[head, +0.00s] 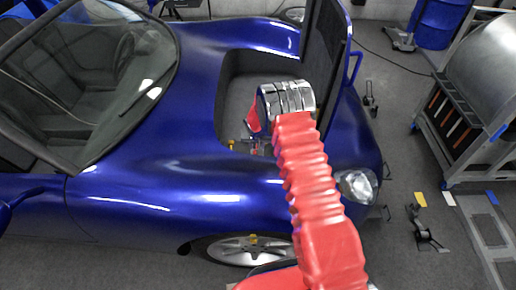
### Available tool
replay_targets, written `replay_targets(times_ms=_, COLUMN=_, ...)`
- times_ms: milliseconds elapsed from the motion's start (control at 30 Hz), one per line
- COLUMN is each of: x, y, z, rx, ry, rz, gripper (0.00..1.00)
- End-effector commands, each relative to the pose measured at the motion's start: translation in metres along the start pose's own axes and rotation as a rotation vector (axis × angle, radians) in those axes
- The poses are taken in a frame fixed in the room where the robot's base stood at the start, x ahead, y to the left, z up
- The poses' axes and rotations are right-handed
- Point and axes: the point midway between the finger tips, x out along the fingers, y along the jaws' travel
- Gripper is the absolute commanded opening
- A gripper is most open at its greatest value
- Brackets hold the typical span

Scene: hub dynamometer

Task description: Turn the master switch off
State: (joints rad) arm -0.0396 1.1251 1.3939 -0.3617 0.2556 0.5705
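The blue car (150,185) stands with its front bay open. At the bay's near edge, just below and left of my wrist, is a cluster of small red and pale parts (256,147). The master switch may be among them, but it is too small and partly covered to make out, and so is its position. My gripper (253,118) shows only as a red piece left of the chrome wrist, over the bay. My red-sleeved arm and the wrist hide most of it. I cannot see whether its fingers are open or touch anything.
The raised dark lid (322,55) stands upright just right of my wrist. A small yellow part (231,145) sits at the bay's near edge. The front wheel (240,249) is below.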

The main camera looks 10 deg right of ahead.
Motion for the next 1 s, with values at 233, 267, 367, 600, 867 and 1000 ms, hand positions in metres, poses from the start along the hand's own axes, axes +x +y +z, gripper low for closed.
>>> replay_targets(times_ms=233, x=0.026, y=0.0, z=0.001, rx=-0.001, ry=-0.001, rz=0.0, gripper=0.3)
replay_targets(times_ms=267, x=0.029, y=0.0, z=0.001, rx=-0.001, ry=-0.001, rz=0.001, gripper=0.3)
replay_targets(times_ms=367, x=0.035, y=0.0, z=0.0, rx=-0.001, ry=0.0, rz=0.0, gripper=0.3)
replay_targets(times_ms=600, x=0.039, y=0.0, z=0.0, rx=-0.001, ry=0.0, rz=0.0, gripper=0.3)
replay_targets(times_ms=867, x=0.038, y=0.0, z=0.0, rx=-0.001, ry=0.0, rz=0.0, gripper=0.22)
replay_targets(times_ms=1000, x=0.038, y=0.0, z=0.0, rx=-0.001, ry=0.0, rz=0.0, gripper=0.12)
